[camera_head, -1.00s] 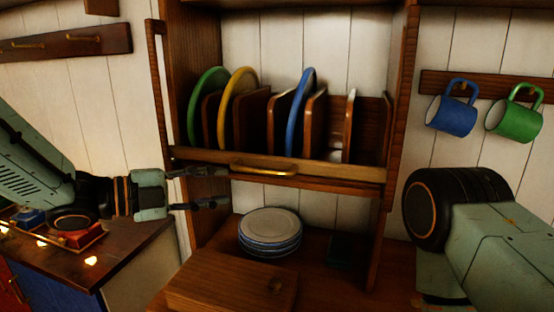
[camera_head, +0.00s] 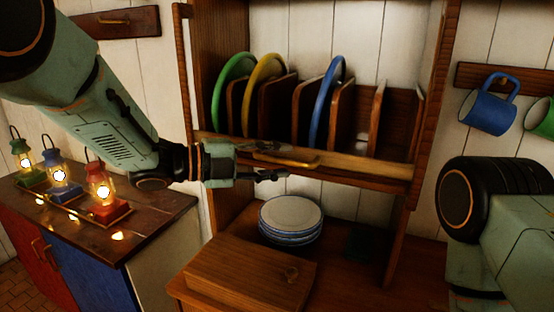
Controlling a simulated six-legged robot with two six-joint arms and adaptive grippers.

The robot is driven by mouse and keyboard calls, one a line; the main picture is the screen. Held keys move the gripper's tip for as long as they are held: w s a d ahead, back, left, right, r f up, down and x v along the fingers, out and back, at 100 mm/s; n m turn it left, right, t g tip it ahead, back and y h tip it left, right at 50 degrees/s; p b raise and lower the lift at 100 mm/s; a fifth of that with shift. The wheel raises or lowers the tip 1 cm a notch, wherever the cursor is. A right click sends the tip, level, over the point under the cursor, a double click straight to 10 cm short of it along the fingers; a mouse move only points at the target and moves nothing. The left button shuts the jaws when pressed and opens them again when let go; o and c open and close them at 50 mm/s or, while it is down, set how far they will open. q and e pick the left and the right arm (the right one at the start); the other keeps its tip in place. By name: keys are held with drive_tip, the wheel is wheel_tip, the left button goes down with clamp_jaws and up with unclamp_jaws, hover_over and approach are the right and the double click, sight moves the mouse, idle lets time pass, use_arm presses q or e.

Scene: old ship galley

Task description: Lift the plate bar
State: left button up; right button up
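The plate bar (camera_head: 372,172) is a wooden bar running level across the front of the plate rack. A brass handle (camera_head: 298,162) sits on its left half. My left gripper (camera_head: 280,163) is open and points right at the handle's left part. Its upper finger overlaps the bar near the handle, and its lower finger shows just below the bar. I cannot tell whether the fingers touch the handle. My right gripper is not in view; only my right arm shows at the right edge. Behind the bar stand a green plate (camera_head: 219,100), a yellow plate (camera_head: 251,95) and a blue plate (camera_head: 323,110).
A stack of plates (camera_head: 291,212) and a wooden box (camera_head: 248,275) are on the counter below the rack. Several lit lanterns (camera_head: 103,190) stand on the left cabinet, under my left arm. A blue mug (camera_head: 489,112) and a green mug (camera_head: 545,120) hang at the right.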

use_arm(q)
drive_tip(key=shift+s+d+r, duration=0.15)
drive_tip(key=shift+s, duration=0.1)
drive_tip(key=shift+w+d, duration=0.15)
drive_tip(key=shift+d, duration=0.25)
drive_tip(key=shift+c, duration=0.6)
drive_tip(key=shift+w+a+f, duration=0.15)
drive_tip(key=shift+w+f, duration=0.05)
drive_tip(key=c, duration=0.3)
drive_tip(key=shift+a, duration=0.15)
drive_tip(key=shift+c, duration=0.9)
drive_tip(key=shift+s+r, duration=0.1)
drive_tip(key=shift+s, duration=0.05)
clamp_jaws()
